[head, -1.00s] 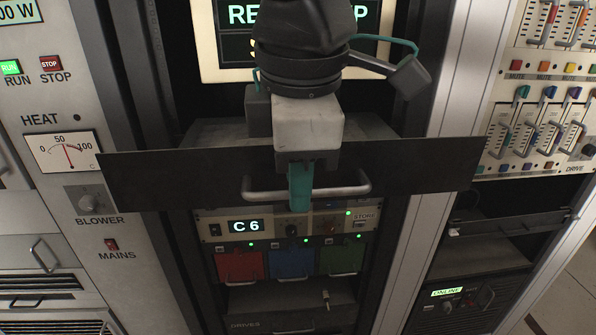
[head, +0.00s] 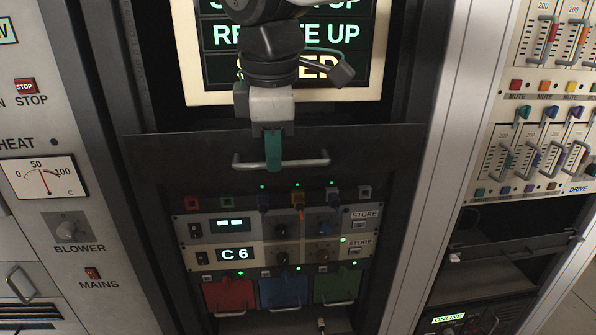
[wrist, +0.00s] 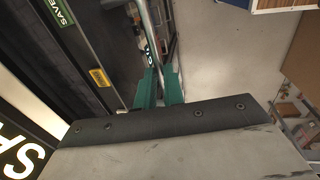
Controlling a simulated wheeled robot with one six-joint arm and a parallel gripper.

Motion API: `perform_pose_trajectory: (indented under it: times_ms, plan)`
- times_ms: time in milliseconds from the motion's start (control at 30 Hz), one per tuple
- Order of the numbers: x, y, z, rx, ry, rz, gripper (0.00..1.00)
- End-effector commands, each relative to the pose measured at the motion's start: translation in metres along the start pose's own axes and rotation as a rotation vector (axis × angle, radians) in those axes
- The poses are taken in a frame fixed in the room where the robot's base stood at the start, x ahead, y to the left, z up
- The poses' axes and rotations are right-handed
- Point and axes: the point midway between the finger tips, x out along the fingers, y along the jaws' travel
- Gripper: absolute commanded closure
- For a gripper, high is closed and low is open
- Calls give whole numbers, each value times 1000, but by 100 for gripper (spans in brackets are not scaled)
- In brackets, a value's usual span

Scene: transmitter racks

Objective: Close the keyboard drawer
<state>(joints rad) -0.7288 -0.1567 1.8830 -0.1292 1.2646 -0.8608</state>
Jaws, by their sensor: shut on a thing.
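The keyboard drawer (head: 370,152) shows in the head view as a dark wide front panel below the lit screen. A pale bar handle (head: 310,162) runs across the panel. My gripper (head: 273,165) is at the middle of this handle, its green fingers shut on the bar. In the wrist view the green fingers (wrist: 160,90) close around the metal bar (wrist: 155,35). The drawer's inside is hidden.
Below the drawer are two rack units with displays (head: 237,254) and plugged cables, then red, blue and green modules (head: 283,291). A meter panel (head: 45,178) stands left, a fader panel (head: 540,140) right. A shelf (head: 510,240) juts out at lower right.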

Motion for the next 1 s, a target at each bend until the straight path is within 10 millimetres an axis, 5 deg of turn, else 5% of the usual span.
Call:
perform_pose_trajectory:
  times_ms: [200,400,933,1000]
  plan:
    - [12,56,1,5,-2,0,100]
    - [17,85,1,2,-1,0,100]
    - [18,98,0,1,1,8,100]
    - [18,98,0,1,2,9,74]
